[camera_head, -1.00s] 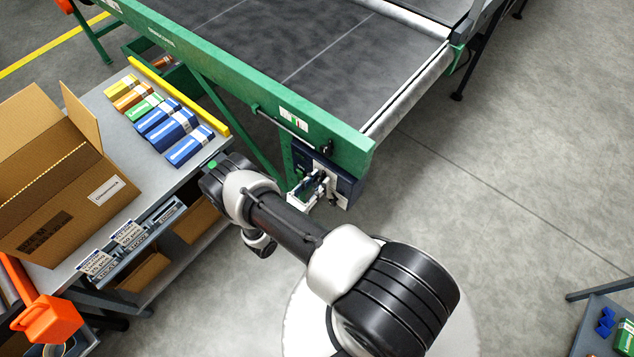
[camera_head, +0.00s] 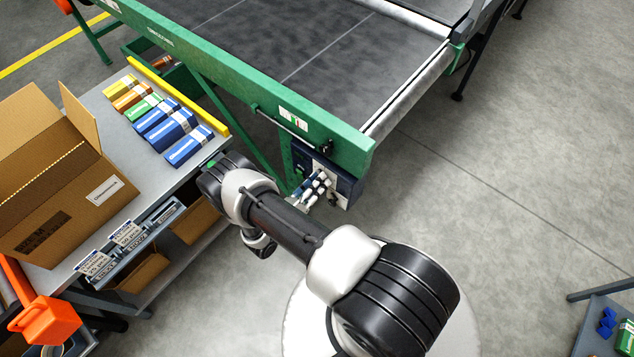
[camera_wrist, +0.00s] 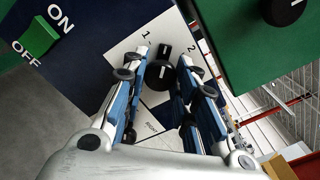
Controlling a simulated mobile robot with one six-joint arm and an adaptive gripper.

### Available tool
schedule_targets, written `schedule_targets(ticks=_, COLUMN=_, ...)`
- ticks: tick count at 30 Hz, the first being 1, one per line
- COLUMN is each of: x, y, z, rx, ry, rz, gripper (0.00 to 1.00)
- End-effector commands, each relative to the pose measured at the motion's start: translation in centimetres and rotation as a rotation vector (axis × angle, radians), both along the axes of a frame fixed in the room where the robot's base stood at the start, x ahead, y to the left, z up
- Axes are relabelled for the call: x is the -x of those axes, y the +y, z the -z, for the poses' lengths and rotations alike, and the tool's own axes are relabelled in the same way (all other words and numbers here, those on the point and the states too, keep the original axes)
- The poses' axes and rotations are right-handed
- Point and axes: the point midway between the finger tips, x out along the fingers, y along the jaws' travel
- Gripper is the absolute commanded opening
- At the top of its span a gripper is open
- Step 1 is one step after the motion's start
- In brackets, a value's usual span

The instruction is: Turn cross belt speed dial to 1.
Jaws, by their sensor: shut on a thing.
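A black dial (camera_wrist: 160,74) with a white mark sits on a white plate (camera_wrist: 122,52) in the wrist view. The numbers 1 and 2 show above it, left and right. Its white mark points up, between the two numbers; the exact setting is hard to tell. The rest of the scale and its name are partly hidden by the fingers. My gripper (camera_wrist: 167,58) is shut on the dial, one finger on each side. In the head view my gripper (camera_head: 321,183) is at the dark blue control box (camera_head: 347,186) under the conveyor's corner.
A green ON/OFF switch (camera_wrist: 38,38) lies left of the plate. Another black knob (camera_wrist: 283,10) is at the upper right. The green conveyor frame (camera_head: 347,147) is just above my gripper. A table with an open carton (camera_head: 75,195) stands left.

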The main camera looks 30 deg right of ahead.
Motion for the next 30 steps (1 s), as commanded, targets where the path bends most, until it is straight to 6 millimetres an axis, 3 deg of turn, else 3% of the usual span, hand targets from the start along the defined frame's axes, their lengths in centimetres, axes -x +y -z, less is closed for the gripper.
schedule_targets(ticks=15, x=0.16, y=-0.05, z=0.05, rx=0.15, ry=0.422, rz=0.002, gripper=0.03)
schedule_targets(ticks=30, x=0.18, y=-0.06, z=0.02, rx=0.212, ry=0.593, rz=0.001, gripper=0.03)
